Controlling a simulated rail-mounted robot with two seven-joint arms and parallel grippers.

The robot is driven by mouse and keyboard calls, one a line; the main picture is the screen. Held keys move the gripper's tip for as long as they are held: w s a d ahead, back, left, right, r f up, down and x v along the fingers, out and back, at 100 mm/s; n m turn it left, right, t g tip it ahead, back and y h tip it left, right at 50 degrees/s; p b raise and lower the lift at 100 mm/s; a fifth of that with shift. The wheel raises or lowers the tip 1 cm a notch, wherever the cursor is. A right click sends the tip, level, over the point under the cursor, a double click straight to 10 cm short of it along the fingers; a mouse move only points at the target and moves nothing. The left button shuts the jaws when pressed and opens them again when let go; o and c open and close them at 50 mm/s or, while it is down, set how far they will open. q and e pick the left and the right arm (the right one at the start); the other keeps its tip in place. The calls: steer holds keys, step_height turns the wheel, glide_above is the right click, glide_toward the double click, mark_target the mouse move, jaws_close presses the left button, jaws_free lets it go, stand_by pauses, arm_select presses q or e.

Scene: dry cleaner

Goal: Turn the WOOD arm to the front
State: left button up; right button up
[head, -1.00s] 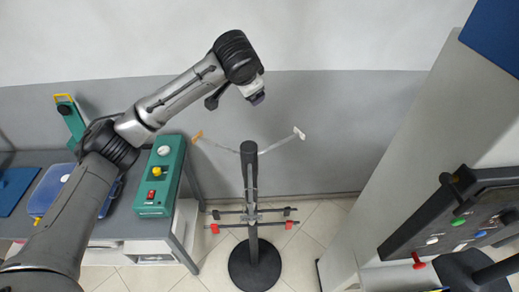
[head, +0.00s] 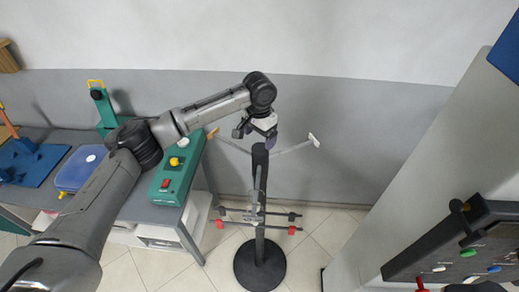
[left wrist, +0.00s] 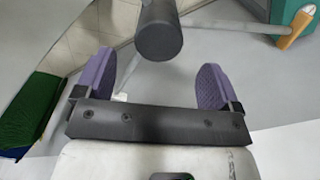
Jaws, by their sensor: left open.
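A black stand (head: 260,205) stands on the floor with thin arms at its top. The WOOD arm's tan tip (head: 213,133) points left; its rod and tip also show at upper right in the left wrist view (left wrist: 296,30). Another top arm ends in a white tip (head: 314,140) at the right. My left gripper (head: 264,140) is at the post's top, open and empty. In the left wrist view its purple fingers (left wrist: 155,80) are apart, with the post's round top just beyond them. I cannot tell whether they touch anything. My right gripper is not in view.
Lower on the stand are crossbars with red (head: 292,230) and black ends. A grey table at left holds a green box (head: 176,172) with knobs and a blue case (head: 80,168). A dark control panel (head: 470,245) is at right. The wall is behind the stand.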

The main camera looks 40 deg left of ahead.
mark_target(260, 148)
arm_select(q)
step_height(260, 148, down, 7)
steer(key=shift+f+p, duration=0.15)
steer(key=shift+p, duration=0.4)
steer(key=c, duration=1.3)
steer(key=shift+d, duration=0.15)
